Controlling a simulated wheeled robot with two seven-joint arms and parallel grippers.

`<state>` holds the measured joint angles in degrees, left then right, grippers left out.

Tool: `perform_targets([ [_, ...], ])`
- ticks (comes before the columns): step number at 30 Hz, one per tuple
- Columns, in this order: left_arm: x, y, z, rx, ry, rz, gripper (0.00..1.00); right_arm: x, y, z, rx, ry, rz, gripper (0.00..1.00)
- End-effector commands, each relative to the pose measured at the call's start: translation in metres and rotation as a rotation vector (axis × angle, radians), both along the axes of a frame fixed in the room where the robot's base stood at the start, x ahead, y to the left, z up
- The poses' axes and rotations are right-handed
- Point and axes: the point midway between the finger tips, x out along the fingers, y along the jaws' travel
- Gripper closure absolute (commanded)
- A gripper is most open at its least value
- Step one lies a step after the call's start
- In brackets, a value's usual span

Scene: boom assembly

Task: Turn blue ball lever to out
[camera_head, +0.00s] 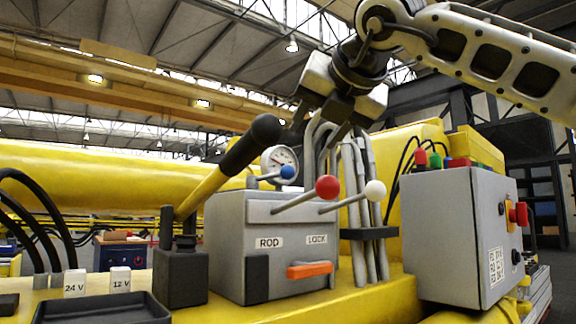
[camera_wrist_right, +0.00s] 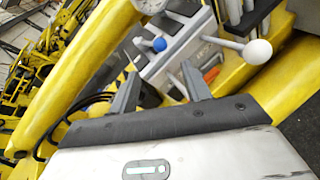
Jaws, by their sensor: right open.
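The blue ball (camera_head: 288,172) sits on a short grey lever at the back of the grey control box (camera_head: 225,222) marked ROD and LOCK. It also shows in the right wrist view (camera_wrist_right: 159,44), beyond the fingertips. My right gripper (camera_head: 318,128) hangs from the upper right, above the box and apart from the blue ball. Its two fingers are spread and empty, as the right wrist view (camera_wrist_right: 160,78) shows. My left gripper is in neither view.
A red ball lever (camera_head: 327,187) and a white ball lever (camera_head: 375,190) stand right of the blue one. A black-gripped yellow lever (camera_head: 240,150) rises at the left. A gauge (camera_head: 279,158) and grey pipes (camera_head: 360,215) are close behind. A switch box (camera_head: 455,235) stands right.

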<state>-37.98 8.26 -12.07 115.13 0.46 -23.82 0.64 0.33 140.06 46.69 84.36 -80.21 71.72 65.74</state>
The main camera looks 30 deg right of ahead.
Motion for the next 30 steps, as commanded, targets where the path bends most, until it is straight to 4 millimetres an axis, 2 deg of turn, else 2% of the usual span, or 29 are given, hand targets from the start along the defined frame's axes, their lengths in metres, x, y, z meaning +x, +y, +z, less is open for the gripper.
perform_targets([
  [1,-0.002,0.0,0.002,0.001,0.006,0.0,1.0,0.012,-0.003,-0.004,0.002,0.007,0.0,0.52],
  [9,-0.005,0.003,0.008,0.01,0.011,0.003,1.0,0.065,-0.016,-0.025,0.002,0.007,0.001,0.52],
  [15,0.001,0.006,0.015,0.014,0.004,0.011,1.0,0.095,-0.024,-0.036,0.002,0.005,0.001,0.52],
  [21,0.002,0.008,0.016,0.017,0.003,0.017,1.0,0.108,-0.027,-0.042,0.002,0.002,0.001,0.52],
  [30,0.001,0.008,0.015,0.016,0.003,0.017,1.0,0.109,-0.027,-0.043,0.002,0.001,0.001,0.52],
])
